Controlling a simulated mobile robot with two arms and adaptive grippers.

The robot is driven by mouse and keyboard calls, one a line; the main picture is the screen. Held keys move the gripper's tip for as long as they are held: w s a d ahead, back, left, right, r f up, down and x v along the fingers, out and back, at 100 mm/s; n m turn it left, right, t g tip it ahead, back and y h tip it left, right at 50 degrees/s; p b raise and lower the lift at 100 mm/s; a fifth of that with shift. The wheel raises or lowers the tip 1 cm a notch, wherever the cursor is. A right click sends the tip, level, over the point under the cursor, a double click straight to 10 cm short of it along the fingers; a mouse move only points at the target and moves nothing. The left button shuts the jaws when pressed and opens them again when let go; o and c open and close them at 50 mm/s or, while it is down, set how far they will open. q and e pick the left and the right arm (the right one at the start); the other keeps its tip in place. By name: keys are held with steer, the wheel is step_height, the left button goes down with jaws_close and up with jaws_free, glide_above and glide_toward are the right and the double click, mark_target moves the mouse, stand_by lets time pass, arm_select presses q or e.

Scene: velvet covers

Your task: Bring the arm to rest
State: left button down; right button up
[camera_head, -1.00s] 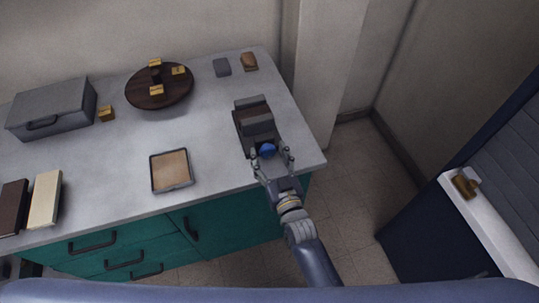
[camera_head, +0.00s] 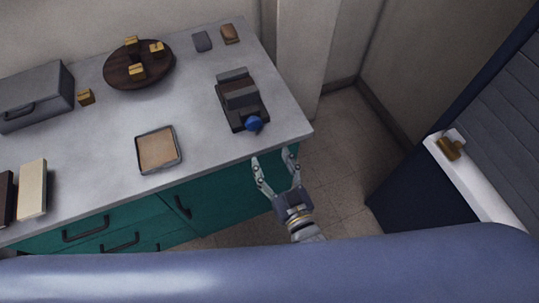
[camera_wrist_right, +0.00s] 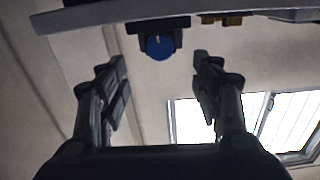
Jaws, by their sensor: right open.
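My right gripper (camera_head: 274,164) is open and empty, just off the front edge of the grey counter (camera_head: 210,150) at its right end. A dark device with a blue knob (camera_head: 253,124) stands on the counter beyond the fingertips, apart from them. In the right wrist view my two fingers (camera_wrist_right: 160,90) are spread with nothing between them, and the blue knob (camera_wrist_right: 159,46) shows ahead of them. My left gripper does not show.
On the counter are a round dark wooden stand (camera_head: 139,72) with several brass-coloured blocks, a tan-bottomed tray (camera_head: 181,160) and a grey case (camera_head: 36,97). Teal drawers (camera_head: 225,205) are below. A white ledge (camera_head: 470,185) with a brass clip (camera_head: 450,148) is right. Floor between is clear.

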stand_by(0.5)
steer(key=s+d+f+g+h, duration=0.1)
steer(key=s+d+f+g, duration=0.25)
steer(key=f, duration=0.65)
steer(key=s+d+f+g+h, duration=0.15)
steer(key=s+f, duration=0.25)
steer(key=f, duration=0.6)
steer(key=s+d+f+g, duration=0.3)
steer(key=s+f+g, duration=0.1)
steer(key=f, duration=0.6)
steer(key=s+d+f+g+h, duration=0.1)
steer(key=s+d+f+g, duration=0.1)
steer(key=s+d+f, duration=0.2)
steer(key=s+d+f+g+h, duration=0.1)
steer(key=s+d+f, duration=0.3)
steer(key=s, duration=0.6)
steer(key=s+d+f+g+h, duration=0.1)
steer(key=s+d+f+g, duration=0.2)
steer(key=s+f, duration=0.3)
steer(key=shift+s+d+m+g, duration=0.4)
steer(key=shift+s+g, duration=0.2)
steer(key=shift+s, duration=0.45)
